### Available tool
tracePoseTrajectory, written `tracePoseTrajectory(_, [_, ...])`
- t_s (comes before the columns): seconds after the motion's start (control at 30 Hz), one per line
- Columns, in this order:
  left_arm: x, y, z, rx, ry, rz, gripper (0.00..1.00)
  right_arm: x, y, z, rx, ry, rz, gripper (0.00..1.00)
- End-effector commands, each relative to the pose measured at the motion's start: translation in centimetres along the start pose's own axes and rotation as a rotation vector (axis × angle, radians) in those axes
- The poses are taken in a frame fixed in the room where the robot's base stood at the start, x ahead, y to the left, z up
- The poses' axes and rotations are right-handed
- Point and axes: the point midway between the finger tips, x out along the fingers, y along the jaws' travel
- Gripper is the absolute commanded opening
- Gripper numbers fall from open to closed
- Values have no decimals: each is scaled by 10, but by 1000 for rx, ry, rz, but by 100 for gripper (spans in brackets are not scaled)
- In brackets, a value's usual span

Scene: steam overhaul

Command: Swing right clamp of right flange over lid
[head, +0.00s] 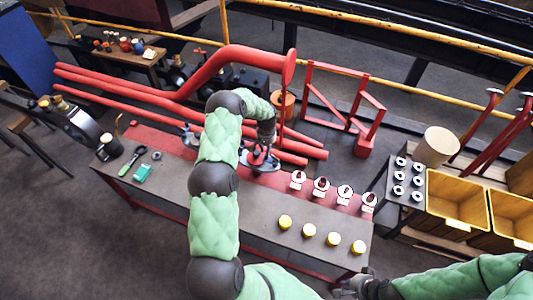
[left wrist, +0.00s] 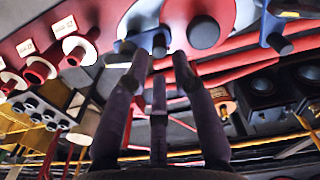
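The right flange (head: 260,160) is a blue-grey fitting on the red strip of the bench, below the end of the red pipes. My left gripper (head: 265,138) is just above it and partly hides it. In the left wrist view a round red lid (left wrist: 204,32) shows, with a blue clamp with a dark peg (left wrist: 158,42) left of it and another blue clamp (left wrist: 275,36) right of it. My left gripper's dark fingers (left wrist: 160,62) are apart, their tips near the left-hand peg; I cannot tell whether they touch it. My right gripper (head: 352,286) is at the bottom, its fingers unclear.
A second flange (head: 190,135) stands to the left. Red parts with white tags (head: 321,186) and yellow caps (head: 309,230) line the bench's right part. A green tool (head: 131,161) and teal box (head: 142,173) lie left. Yellow bins (head: 458,200) stand right.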

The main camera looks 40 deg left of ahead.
Motion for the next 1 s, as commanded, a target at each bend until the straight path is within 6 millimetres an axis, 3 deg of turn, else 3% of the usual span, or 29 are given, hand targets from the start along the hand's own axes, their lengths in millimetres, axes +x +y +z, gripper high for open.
tracePoseTrajectory(0.2, [-46,0,-1,0,4,1,26,0,0,0,0,0,0,0])
tracePoseTrajectory(0.4, [-73,0,-1,0,2,0,26,0,0,0,0,0,0,0])
tracePoseTrajectory(0.6, [-82,1,0,0,0,1,26,0,0,0,0,0,0,0])
tracePoseTrajectory(1.0, [-83,1,0,0,0,1,26,0,0,0,0,0,0,0])
